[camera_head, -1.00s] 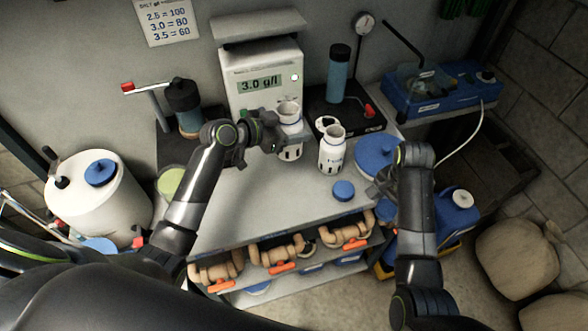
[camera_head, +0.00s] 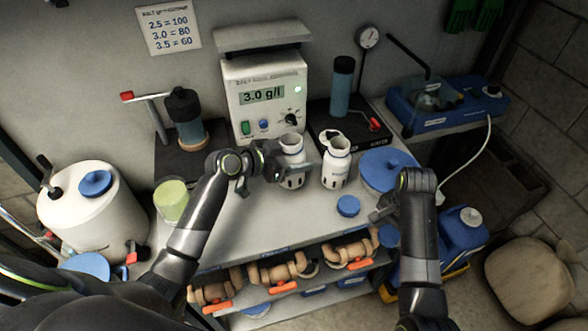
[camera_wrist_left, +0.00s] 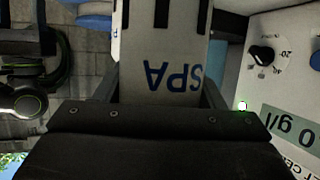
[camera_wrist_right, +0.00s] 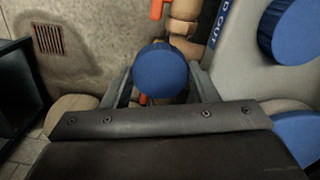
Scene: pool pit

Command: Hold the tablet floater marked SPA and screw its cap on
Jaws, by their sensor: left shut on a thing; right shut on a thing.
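The white SPA floater (camera_head: 292,150) stands upright with its top open, and my left gripper (camera_head: 288,168) is shut around its body. In the left wrist view, the blue letters SPA (camera_wrist_left: 172,77) show upside down between the fingers. A round blue cap (camera_head: 348,206) is at the front of the counter, to the right of and nearer than the floater. My right gripper (camera_head: 366,211) reaches it from the right. In the right wrist view, the blue cap (camera_wrist_right: 160,72) sits between the fingers, which are shut on it. Whether it touches the counter is unclear.
A second white floater (camera_head: 336,165) stands close to the right of the SPA one. A large blue lid (camera_head: 388,168) lies behind my right gripper. The 3.0 g/l meter (camera_head: 264,95) stands behind. Pipe valves (camera_head: 280,270) sit on the shelf below the counter's front edge.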

